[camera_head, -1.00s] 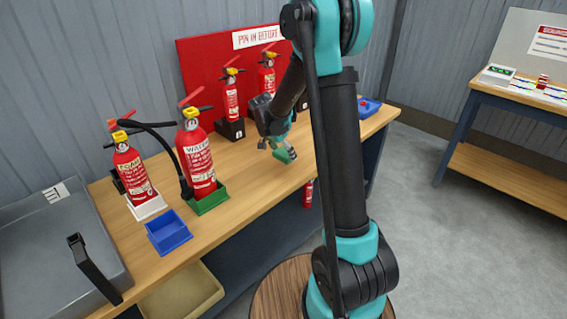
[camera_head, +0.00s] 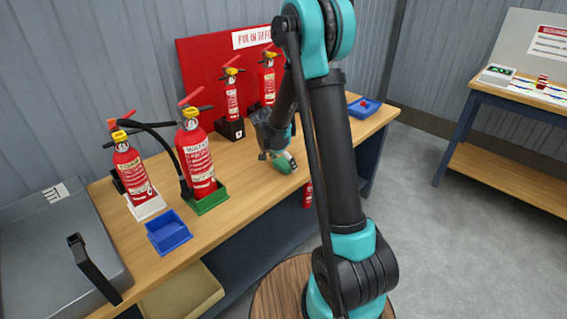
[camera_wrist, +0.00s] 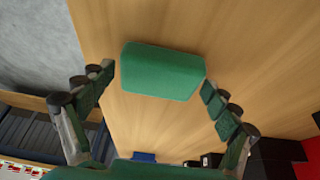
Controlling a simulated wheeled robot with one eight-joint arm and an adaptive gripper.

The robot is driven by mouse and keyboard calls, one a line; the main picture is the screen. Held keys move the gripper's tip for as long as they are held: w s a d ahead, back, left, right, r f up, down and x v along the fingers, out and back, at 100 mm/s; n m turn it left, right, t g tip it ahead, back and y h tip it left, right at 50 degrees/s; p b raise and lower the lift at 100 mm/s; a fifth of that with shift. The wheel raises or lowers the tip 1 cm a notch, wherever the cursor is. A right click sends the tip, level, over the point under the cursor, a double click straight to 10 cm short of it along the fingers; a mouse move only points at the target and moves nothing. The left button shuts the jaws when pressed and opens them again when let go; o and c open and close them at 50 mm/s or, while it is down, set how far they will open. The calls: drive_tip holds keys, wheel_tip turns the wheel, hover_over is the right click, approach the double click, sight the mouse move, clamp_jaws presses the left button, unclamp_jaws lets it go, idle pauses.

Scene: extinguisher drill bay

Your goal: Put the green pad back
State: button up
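The green pad (camera_wrist: 162,70) is a flat block with rounded corners, seen over the wooden bench top in the wrist view. In the head view it is a small green patch (camera_head: 285,163) by my gripper (camera_head: 272,155), near the bench's front edge. In the wrist view my gripper (camera_wrist: 157,79) is open, with one finger on each side of the pad. A gap shows between the left finger and the pad; the right fingertip is very close to it, and I cannot tell if they touch.
Two extinguishers stand in a white tray (camera_head: 148,208) and a green tray (camera_head: 209,203), beside an empty blue tray (camera_head: 168,234). More extinguishers (camera_head: 232,98) stand before a red board (camera_head: 205,65). A blue tray with a red item (camera_head: 363,108) sits at the bench's far end.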

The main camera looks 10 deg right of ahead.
drive_tip(key=shift+o, duration=0.2)
drive_tip(key=shift+r, duration=0.1)
drive_tip(key=v, duration=1.1)
drive_tip(key=s+d+f+n+y, duration=0.1)
drive_tip(key=s+d+n, duration=0.1)
drive_tip(key=s, duration=0.7)
drive_tip(key=s+d+f+n+t+y, duration=0.1)
drive_tip(key=s+d+f+n, duration=0.1)
drive_tip(key=s+n, duration=0.3)
drive_tip(key=s+d+f+n+y, duration=0.1)
drive_tip(key=s+d+n, duration=0.2)
drive_tip(key=s, duration=1)
drive_tip(key=shift+s+d+f+n+y, duration=0.3)
drive_tip(key=shift+d+f+n+y, duration=0.1)
drive_tip(key=shift+d, duration=0.05)
